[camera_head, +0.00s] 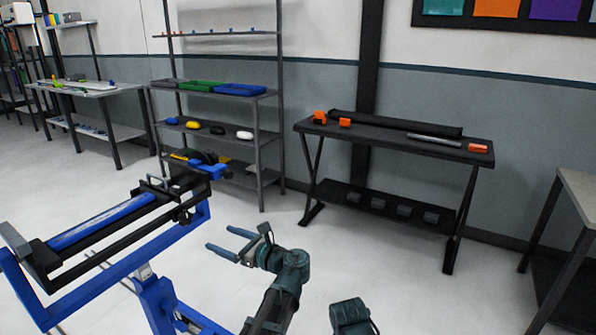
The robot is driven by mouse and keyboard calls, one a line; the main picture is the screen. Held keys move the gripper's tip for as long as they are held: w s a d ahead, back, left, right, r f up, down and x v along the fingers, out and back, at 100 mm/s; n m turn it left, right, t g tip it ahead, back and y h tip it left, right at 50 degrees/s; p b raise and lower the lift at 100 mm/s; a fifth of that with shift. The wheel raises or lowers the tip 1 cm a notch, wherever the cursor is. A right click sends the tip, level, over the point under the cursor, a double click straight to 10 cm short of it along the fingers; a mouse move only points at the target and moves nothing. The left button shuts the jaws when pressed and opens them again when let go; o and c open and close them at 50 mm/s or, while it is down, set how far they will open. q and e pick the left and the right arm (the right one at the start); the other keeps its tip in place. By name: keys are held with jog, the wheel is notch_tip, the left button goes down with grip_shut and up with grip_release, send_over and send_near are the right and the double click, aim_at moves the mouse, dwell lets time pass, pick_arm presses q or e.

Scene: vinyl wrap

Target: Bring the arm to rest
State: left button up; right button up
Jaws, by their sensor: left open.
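My left gripper (223,239) is open and empty, its two blue-grey fingers spread and pointing left over the pale floor. It is just right of a blue stand and touches nothing that I can see. My left arm comes up from the bottom edge behind it. A dark teal part of mine shows at the bottom, right of the left arm; I see no fingers of the right gripper there.
The blue-framed stand (176,293) with a black rail is close at left. A grey shelf rack (262,141) with coloured bins stands behind. A black workbench (400,140) with orange items is against the wall. Another table (582,190) is at right. Open floor lies between.

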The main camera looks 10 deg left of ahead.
pick_arm(q)
jog(key=s+d+r+n+g+h+p, duration=0.1)
jog(key=s+d+n+g+h+p, duration=0.5)
jog(key=s+d+n+h+p, duration=0.9)
jog(key=s+d+n+p, duration=0.3)
jog(key=s+d+p, duration=0.3)
jog(key=d, duration=0.1)
jog(key=shift+s+d+r+g+p, duration=0.15)
jog(key=shift+d+r+g+p, duration=0.05)
jog(key=shift+r+g+p, duration=0.2)
